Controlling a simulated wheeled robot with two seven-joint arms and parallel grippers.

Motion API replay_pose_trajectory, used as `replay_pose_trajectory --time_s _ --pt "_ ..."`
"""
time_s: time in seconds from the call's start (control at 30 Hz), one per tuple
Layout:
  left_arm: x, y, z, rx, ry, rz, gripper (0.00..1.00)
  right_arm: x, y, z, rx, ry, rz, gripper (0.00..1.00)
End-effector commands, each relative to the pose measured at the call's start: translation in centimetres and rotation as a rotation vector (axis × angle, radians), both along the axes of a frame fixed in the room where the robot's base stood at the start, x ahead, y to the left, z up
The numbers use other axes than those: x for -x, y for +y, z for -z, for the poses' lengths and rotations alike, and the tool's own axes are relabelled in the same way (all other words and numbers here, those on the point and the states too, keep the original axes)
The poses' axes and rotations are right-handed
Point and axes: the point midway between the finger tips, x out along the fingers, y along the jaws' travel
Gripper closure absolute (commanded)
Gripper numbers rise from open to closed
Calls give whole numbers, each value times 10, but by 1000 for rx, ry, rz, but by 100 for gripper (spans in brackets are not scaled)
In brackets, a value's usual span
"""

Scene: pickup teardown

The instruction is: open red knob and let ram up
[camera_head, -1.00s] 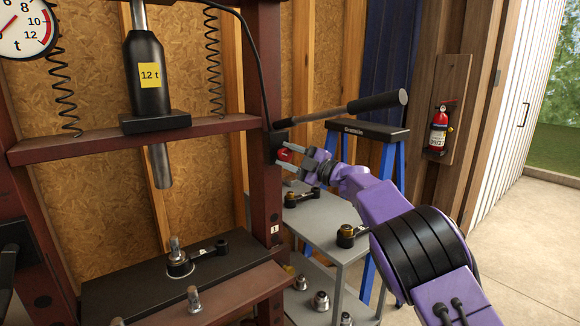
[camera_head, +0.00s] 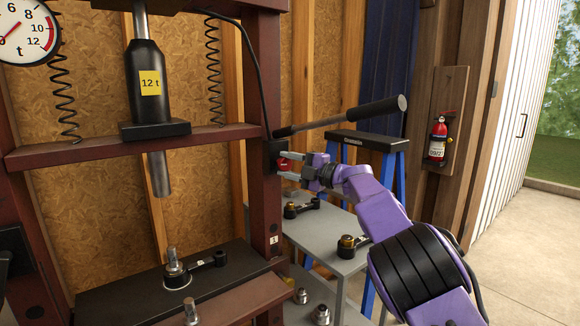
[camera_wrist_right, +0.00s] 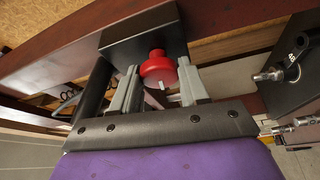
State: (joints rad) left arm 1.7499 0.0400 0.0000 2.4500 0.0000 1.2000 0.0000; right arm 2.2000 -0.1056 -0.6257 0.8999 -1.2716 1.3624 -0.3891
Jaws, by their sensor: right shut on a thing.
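The red knob (camera_head: 284,164) sits on a black block on the press's right upright. It also shows in the right wrist view (camera_wrist_right: 158,69). My right gripper (camera_wrist_right: 157,82) is shut on the red knob, one finger on each side. In the head view my right gripper (camera_head: 289,165) reaches it from the right. The ram (camera_head: 160,174) is a grey steel rod hanging below the red-brown crossbeam, under the black cylinder (camera_head: 147,90) marked 12 t. Its lower end is clear above the steel part (camera_head: 173,262) on the press bed. My left gripper is not in view.
A pump handle (camera_head: 370,114) slants above my right gripper. A grey cart (camera_head: 325,240) with metal parts and a blue-legged stand (camera_head: 368,140) are nearby. The gauge (camera_head: 22,30) is at top left. A fire extinguisher (camera_head: 438,138) hangs on the right.

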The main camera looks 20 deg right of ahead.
Motion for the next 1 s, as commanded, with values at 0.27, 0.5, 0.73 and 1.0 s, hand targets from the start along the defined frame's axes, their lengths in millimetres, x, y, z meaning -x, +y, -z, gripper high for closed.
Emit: replay_pose_trajectory --time_s 0.27,0.5,0.73,1.0 --pt "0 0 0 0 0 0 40 0 0 3 0 5 -1 32" --pt "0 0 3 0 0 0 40 2 -2 3 0 3 1 32" --pt "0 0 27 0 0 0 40 36 -34 9 -2 2 3 32" --pt "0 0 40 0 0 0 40 73 -67 10 -2 4 -1 32"
